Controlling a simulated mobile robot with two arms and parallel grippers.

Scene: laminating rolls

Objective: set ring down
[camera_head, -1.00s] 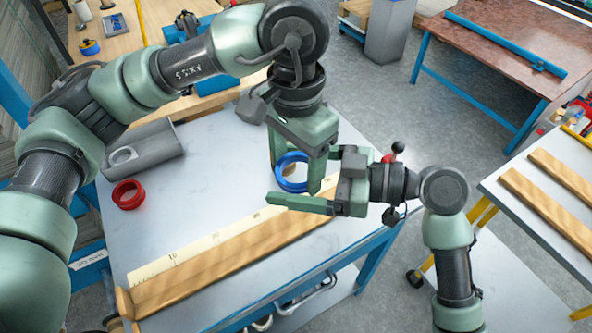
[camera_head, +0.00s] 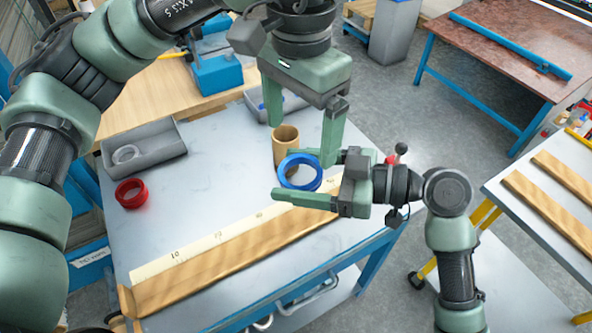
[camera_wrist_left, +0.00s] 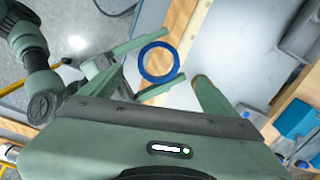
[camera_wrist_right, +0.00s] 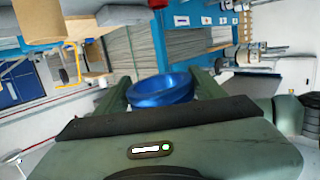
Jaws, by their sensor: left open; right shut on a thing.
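A blue ring (camera_head: 300,184) is held between the fingers of my right gripper (camera_head: 287,173), over the near part of the grey table. The ring also shows in the left wrist view (camera_wrist_left: 144,62) and in the right wrist view (camera_wrist_right: 160,90), between the right fingers. My left gripper (camera_head: 303,143) is open and empty, with its fingers pointing down above and behind the ring. A gap between the ring and the left fingers shows in the left wrist view.
A cardboard tube (camera_head: 286,147) stands behind the ring. A wooden board (camera_head: 235,251) with a ruler strip (camera_head: 190,255) lies along the table front. A red ring (camera_head: 130,198) and a grey tray (camera_head: 160,160) holding a pale ring are at left. The table's middle left is clear.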

